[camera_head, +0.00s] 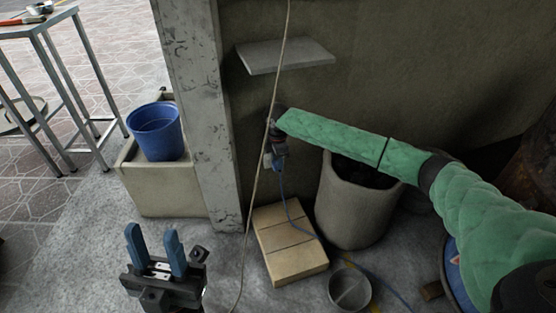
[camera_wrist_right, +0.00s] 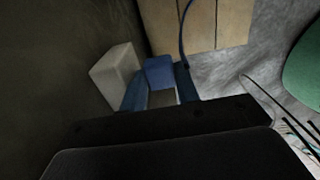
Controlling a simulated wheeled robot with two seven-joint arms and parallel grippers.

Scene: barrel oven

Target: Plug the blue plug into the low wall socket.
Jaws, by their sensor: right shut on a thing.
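The blue plug (camera_wrist_right: 158,68) sits between the blue fingers of my right gripper (camera_wrist_right: 161,82), which is shut on it. In the head view my right gripper (camera_head: 279,152) is low at the wall, partly hidden by my green arm. The pale box of the wall socket (camera_wrist_right: 117,74) is directly beside the plug; a little of the socket (camera_head: 267,160) shows left of the gripper in the head view. I cannot tell whether the plug touches it or is in it. My left gripper (camera_head: 154,243) is open and empty at the lower left.
A blue cable (camera_head: 287,206) hangs past tan blocks (camera_head: 290,245) to the floor. A large pot (camera_head: 345,210) and a small round bin (camera_head: 349,290) stand right. A concrete pillar (camera_head: 205,110), a blue bucket (camera_head: 156,132) and a metal table (camera_head: 40,28) are left. A shelf (camera_head: 285,56) juts out above.

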